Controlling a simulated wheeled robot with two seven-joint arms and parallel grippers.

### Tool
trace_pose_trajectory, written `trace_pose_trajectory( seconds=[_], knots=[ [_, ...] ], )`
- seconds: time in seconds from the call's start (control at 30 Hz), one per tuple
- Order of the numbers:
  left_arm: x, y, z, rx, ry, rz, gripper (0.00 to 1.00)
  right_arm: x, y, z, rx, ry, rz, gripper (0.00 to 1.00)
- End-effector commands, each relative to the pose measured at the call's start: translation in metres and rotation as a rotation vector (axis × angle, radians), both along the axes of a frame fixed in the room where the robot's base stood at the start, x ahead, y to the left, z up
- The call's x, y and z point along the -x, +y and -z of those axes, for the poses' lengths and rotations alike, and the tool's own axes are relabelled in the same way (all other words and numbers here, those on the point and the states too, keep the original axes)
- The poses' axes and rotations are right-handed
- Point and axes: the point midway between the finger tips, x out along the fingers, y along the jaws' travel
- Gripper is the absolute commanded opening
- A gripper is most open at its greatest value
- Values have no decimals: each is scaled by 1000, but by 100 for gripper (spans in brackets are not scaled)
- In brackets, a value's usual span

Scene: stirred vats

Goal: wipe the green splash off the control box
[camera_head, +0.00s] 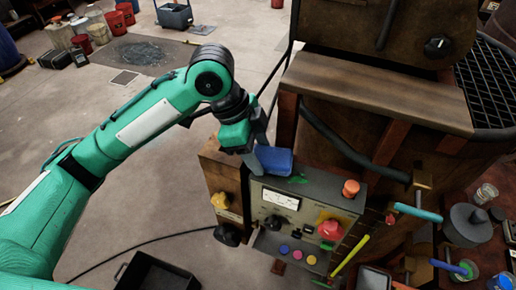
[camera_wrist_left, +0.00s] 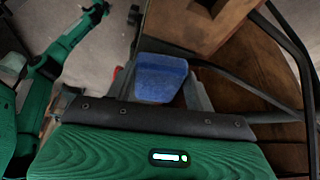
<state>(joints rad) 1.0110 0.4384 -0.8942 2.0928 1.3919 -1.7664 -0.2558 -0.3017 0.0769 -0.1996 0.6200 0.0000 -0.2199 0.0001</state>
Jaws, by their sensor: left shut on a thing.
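The grey control box (camera_head: 325,210) has a meter, knobs, coloured buttons and an orange-red cap on its top right. A small green splash (camera_head: 297,180) shows on its top edge. My left gripper (camera_head: 257,158) is shut on a blue sponge-like block (camera_head: 274,159) at the box's top left, just beside the splash. Whether the block touches the box top I cannot tell. In the left wrist view the blue block (camera_wrist_left: 160,77) sits between the fingers; the box and splash are hidden there. My right gripper is not in view.
Coloured handles (camera_head: 418,212) stick out on the right. A black crate (camera_head: 158,273) is on the floor, lower left.

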Motion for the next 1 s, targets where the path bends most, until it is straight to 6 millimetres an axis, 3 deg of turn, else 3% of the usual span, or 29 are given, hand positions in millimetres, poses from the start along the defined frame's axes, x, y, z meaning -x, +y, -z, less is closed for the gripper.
trace_pose_trajectory(
  seconds=[1.0],
  knots=[
    [0,0,19,1,0,0,28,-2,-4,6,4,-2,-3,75]
  ],
)
